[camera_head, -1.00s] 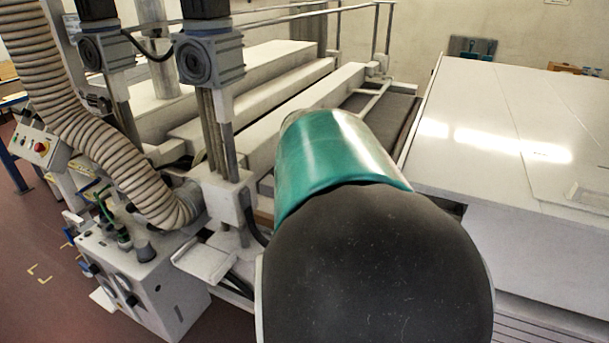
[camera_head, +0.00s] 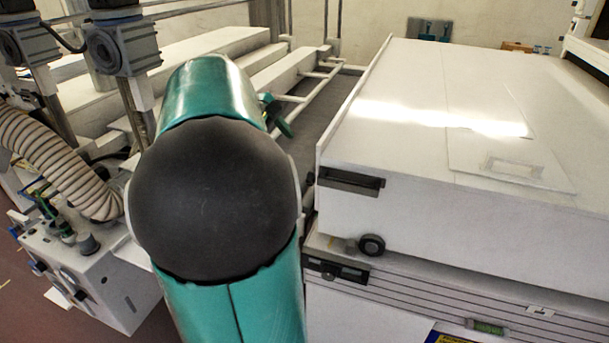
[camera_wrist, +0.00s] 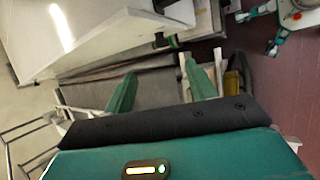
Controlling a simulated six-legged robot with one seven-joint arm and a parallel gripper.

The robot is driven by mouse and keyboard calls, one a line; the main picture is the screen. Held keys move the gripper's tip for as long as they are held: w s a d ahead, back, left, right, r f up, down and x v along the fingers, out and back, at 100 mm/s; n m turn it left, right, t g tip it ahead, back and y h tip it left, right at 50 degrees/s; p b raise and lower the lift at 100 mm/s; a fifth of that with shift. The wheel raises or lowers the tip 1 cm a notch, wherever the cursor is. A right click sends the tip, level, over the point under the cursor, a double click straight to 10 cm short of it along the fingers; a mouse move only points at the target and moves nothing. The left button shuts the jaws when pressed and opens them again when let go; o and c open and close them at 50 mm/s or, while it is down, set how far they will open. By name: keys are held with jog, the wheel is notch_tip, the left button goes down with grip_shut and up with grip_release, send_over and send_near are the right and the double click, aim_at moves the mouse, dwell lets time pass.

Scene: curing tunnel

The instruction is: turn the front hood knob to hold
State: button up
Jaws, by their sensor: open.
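A round black knob (camera_head: 371,245) sits on the front of the white hood (camera_head: 400,200), low near its left corner, above a grey striped base panel. Its pointer setting is too small to read. My gripper shows in the wrist view (camera_wrist: 158,68), with two green fingers spread apart and nothing between them. In the head view, part of a green finger (camera_head: 280,117) shows beyond my arm, left of the hood and apart from the knob. My arm hides the rest of the gripper there. The hood also shows in the wrist view (camera_wrist: 95,35), at upper left.
A dark conveyor belt (camera_head: 322,120) runs along the hood's left side. A ribbed hose (camera_head: 65,165) and a white control box (camera_head: 85,280) stand at left. A black recessed slot (camera_head: 350,181) lies above the knob. The space before the hood's front looks clear.

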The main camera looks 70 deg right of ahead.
aim_at(309, 174)
jog(key=x, duration=1.3)
jog(key=shift+d+f, duration=0.15)
jog(key=shift+f, duration=0.2)
jog(key=c, duration=1)
